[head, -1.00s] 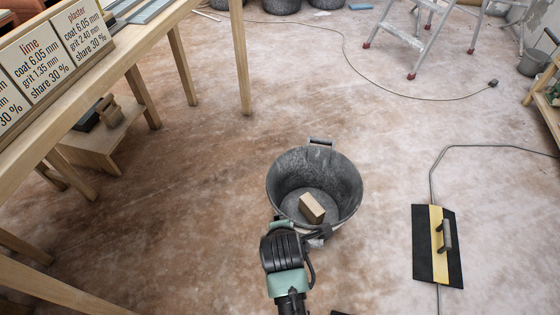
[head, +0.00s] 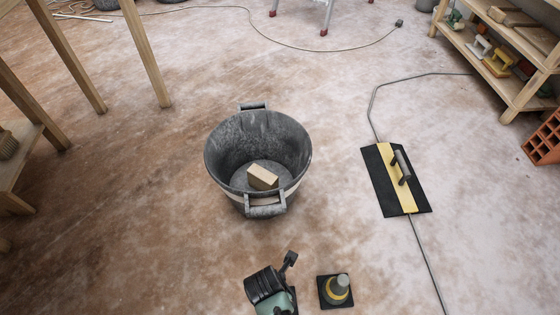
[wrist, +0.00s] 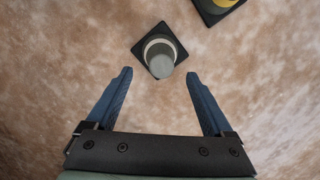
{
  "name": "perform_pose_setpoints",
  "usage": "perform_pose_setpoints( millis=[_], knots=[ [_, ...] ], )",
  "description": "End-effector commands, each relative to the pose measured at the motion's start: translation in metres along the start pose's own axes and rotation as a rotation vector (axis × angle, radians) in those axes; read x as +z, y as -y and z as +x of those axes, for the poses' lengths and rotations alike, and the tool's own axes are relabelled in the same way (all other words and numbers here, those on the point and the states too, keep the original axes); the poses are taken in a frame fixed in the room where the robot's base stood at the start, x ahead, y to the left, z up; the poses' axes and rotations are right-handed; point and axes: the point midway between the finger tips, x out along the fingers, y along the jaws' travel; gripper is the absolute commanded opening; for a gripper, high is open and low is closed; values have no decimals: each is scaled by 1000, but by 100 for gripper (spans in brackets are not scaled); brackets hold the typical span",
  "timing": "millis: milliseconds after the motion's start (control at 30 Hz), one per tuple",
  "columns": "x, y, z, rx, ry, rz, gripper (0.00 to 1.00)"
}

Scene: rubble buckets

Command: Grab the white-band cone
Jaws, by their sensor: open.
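The white-band cone (wrist: 157,47) stands on the floor in the wrist view, grey with a pale band and a square black base. It is ahead of my gripper (wrist: 160,74), whose two blue fingers are spread wide with nothing between them. The cone's tip points toward the gap between the fingertips, and I see no contact.
A black bucket (head: 225,145) holding a tan block (head: 262,177) stands beyond my gripper. A black and yellow float (head: 392,180) lies to the right, over a cable (head: 374,105). A wooden shelf (head: 480,75) is at the back right. Open floor lies left of the bucket.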

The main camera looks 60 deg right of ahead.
Motion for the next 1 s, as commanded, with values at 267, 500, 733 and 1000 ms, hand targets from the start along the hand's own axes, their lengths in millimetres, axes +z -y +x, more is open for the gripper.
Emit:
perform_pose_setpoints(
  millis=[267,500,733,1000],
  knots=[
    [0,0,18,2,1,0,86],
    [0,2,44,1,1,1,86],
    [0,2,64,2,1,1,86],
    [0,2,62,2,1,0,83]
  ],
)
